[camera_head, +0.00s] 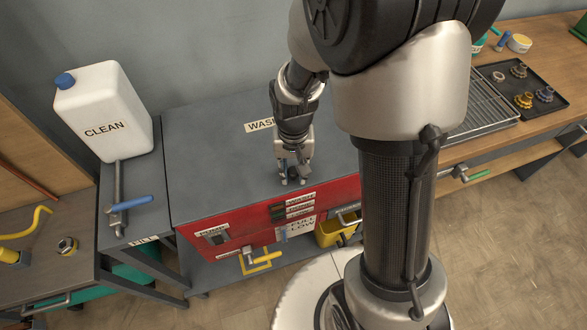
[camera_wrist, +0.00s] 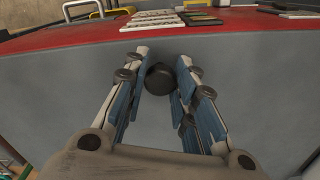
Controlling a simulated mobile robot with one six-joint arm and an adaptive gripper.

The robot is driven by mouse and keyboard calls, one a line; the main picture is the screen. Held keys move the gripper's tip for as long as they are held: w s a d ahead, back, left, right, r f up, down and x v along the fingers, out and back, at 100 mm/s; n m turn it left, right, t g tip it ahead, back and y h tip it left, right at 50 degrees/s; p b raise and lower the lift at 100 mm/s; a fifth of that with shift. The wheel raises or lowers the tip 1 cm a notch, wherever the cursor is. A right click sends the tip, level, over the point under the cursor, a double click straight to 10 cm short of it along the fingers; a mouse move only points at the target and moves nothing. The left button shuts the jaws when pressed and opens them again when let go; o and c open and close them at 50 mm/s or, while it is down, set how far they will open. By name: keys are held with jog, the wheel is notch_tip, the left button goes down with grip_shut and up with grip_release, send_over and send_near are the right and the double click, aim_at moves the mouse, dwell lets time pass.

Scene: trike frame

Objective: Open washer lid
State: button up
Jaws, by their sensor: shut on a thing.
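The washer has a red front panel (camera_head: 265,215) and a flat grey lid (camera_head: 215,150) on top, with a "WASH" label partly hidden by my arm. The lid lies flat and looks closed. A round black knob (camera_wrist: 159,79) stands on the lid near its front edge. My gripper (camera_head: 291,179) points down at this front edge. In the wrist view, the blue-padded fingers of my gripper (camera_wrist: 161,62) are on both sides of the knob, shut on it. The exact finger contact is hard to see.
A white "CLEAN" jug (camera_head: 105,112) and a blue-handled valve (camera_head: 128,203) stand left of the washer. A yellow handle (camera_head: 260,262) sticks out below the front panel. On the right bench are a wire rack (camera_head: 485,108) and a black tray (camera_head: 535,75) with gears.

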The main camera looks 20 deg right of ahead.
grip_shut()
jog(key=shift+r, duration=0.1)
